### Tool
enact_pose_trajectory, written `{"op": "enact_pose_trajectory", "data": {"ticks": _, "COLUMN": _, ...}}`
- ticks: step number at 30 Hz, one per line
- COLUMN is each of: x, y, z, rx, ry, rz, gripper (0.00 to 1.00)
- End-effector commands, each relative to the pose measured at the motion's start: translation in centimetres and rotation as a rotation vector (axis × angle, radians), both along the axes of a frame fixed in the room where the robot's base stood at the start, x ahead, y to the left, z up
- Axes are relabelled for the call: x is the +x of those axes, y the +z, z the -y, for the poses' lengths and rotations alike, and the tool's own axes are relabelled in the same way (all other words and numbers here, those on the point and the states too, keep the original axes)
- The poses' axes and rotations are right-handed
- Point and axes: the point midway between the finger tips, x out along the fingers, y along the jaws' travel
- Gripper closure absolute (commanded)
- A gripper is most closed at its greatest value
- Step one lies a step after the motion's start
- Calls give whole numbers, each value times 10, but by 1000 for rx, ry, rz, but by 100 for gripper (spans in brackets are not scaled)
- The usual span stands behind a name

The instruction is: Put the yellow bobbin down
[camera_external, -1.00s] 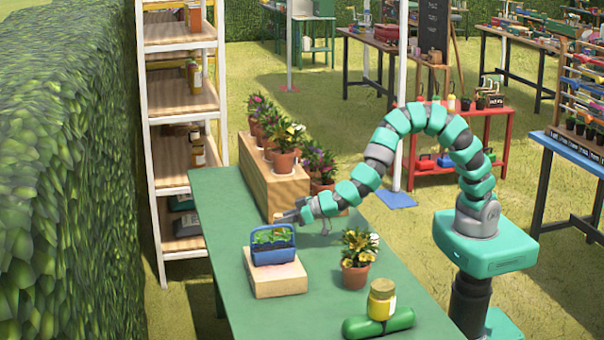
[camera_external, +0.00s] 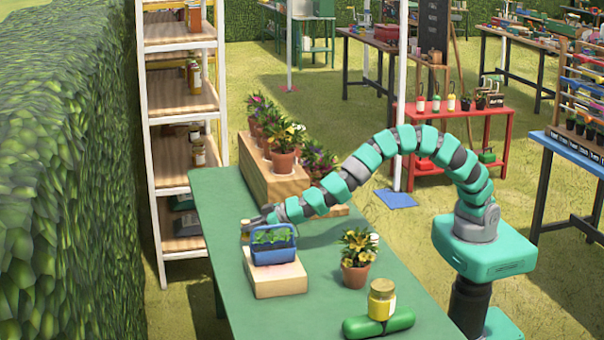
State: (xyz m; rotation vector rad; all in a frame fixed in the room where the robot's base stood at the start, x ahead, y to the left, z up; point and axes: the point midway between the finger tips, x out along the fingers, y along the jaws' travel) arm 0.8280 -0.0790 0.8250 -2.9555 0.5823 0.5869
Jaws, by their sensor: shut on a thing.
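My gripper (camera_external: 253,223) is over the left part of the green table (camera_external: 215,195), just behind a blue basket. It is shut on a small yellowish thing, the yellow bobbin (camera_external: 246,229), which shows at the fingertips at the left. The bobbin is small and partly hidden by the gripper and the basket. I cannot tell whether it touches the table top.
The blue basket (camera_external: 273,253) of greenery stands on a pale block (camera_external: 276,281). A potted yellow flower (camera_external: 357,257), a jar (camera_external: 382,299) and a green cylinder (camera_external: 365,326) are nearer. A wooden step (camera_external: 268,181) with flowerpots is behind. The table's left strip is clear.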

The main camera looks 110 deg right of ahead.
Motion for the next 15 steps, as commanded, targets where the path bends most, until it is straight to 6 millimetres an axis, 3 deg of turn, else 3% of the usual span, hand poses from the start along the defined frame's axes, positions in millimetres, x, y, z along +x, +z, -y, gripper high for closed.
{"op": "enact_pose_trajectory", "data": {"ticks": 6, "x": 0, "y": -30, "z": -1, "rx": 1, "ry": 0, "rz": -1, "gripper": 98}}
{"op": "enact_pose_trajectory", "data": {"ticks": 15, "x": -1, "y": -31, "z": 0, "rx": 0, "ry": 0, "rz": 0, "gripper": 98}}
